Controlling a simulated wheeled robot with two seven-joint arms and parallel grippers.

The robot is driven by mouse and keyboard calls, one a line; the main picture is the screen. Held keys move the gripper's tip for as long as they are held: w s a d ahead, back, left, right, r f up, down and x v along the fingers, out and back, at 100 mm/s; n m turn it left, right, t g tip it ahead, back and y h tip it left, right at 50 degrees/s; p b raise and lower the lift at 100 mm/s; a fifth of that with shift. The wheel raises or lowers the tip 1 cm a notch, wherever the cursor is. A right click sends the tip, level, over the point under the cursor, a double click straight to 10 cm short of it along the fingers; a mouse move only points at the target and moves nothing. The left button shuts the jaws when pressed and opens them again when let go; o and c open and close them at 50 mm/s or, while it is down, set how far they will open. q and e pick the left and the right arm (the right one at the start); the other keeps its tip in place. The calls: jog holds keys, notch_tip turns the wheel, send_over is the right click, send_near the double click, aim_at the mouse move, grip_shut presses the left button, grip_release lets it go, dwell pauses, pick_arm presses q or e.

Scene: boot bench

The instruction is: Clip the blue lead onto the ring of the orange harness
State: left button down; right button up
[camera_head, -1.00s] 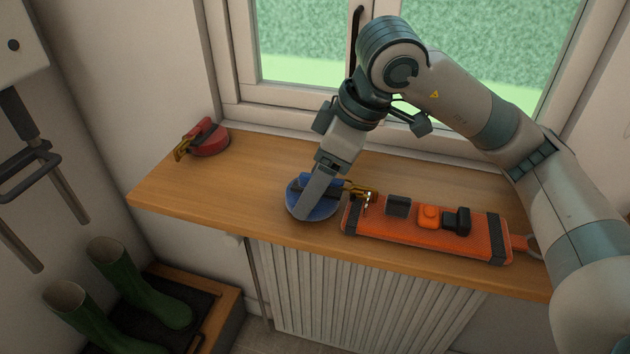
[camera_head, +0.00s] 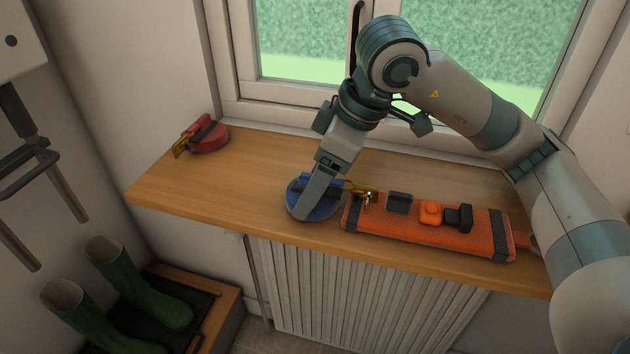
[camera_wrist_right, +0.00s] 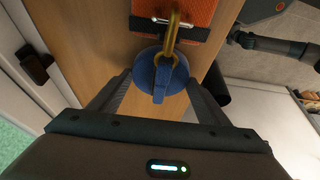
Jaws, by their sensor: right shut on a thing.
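The orange harness (camera_head: 400,229) lies on the wooden bench top with dark bands at its ends. The blue lead (camera_head: 297,206) is a round blue piece with a brass clip (camera_head: 360,190) pointing at the harness's left end. My right gripper (camera_head: 312,208) is shut on the blue lead. In the right wrist view, the brass clip (camera_wrist_right: 173,38) reaches over the harness edge (camera_wrist_right: 185,8) beside a small silver ring (camera_wrist_right: 158,20). I cannot tell whether the clip is through the ring.
A red lead (camera_head: 208,137) with a brass clip lies at the bench's left back. Green boots (camera_head: 124,283) stand on a dark tray below. A ribbed radiator (camera_head: 360,300) is under the bench. The window handle (camera_head: 355,35) is behind my right arm. The bench's left front is clear.

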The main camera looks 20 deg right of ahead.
dwell(0.3)
jog(key=o, duration=1.2)
jog(key=shift+o, duration=0.2)
jog(key=shift+r, duration=0.1)
jog(key=b+v, duration=0.1)
jog(key=v, duration=1.6)
jog(key=shift+d, duration=0.2)
jog(key=shift+s, duration=0.1)
